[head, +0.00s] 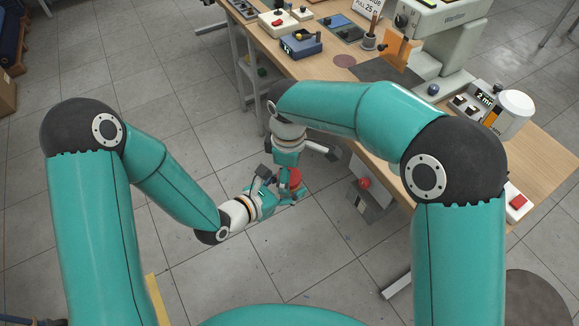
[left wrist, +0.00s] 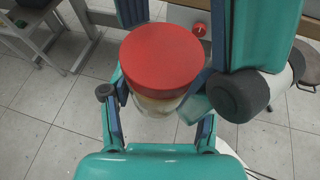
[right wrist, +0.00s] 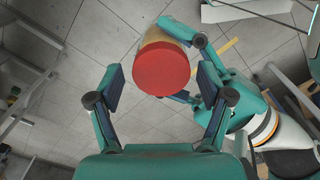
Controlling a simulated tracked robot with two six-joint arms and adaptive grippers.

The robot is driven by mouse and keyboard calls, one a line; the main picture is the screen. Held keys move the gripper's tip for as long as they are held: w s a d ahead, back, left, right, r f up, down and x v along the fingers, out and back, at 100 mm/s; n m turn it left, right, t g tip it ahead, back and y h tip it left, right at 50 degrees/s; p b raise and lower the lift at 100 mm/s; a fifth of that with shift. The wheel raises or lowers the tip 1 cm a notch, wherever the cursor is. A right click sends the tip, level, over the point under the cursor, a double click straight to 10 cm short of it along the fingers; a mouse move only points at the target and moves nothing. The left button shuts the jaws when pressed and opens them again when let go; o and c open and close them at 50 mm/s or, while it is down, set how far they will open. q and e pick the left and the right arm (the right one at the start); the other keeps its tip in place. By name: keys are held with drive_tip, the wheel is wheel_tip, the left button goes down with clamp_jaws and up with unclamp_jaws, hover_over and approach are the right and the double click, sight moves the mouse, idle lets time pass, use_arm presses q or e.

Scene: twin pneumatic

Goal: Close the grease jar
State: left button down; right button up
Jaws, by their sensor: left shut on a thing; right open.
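The grease jar (left wrist: 158,105) has a pale, see-through body and hangs above the floor beside the bench. Its red lid (left wrist: 162,58) sits on its top and also shows in the head view (head: 295,178). I cannot tell how tightly the lid is seated. My left gripper (left wrist: 160,118) is shut on the jar body below the lid. My right gripper (right wrist: 160,80) is open, its fingers on either side of the red lid (right wrist: 161,70) with visible gaps. In the head view, the arms partly hide the jar.
The wooden bench (head: 540,165) stands to the right, with a grey-white press (head: 440,30) and a white device (head: 495,108) on it. A box with a red button (head: 364,183) is at the bench's near side.

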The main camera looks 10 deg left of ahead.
drive_tip(key=c, duration=1.1)
drive_tip(key=shift+c, duration=0.5)
drive_tip(key=o, duration=1.4)
drive_tip(key=shift+c, duration=0.2)
drive_tip(key=shift+r, duration=0.1)
wheel_tip(320, 180, up, 12)
drive_tip(key=shift+f, duration=0.25)
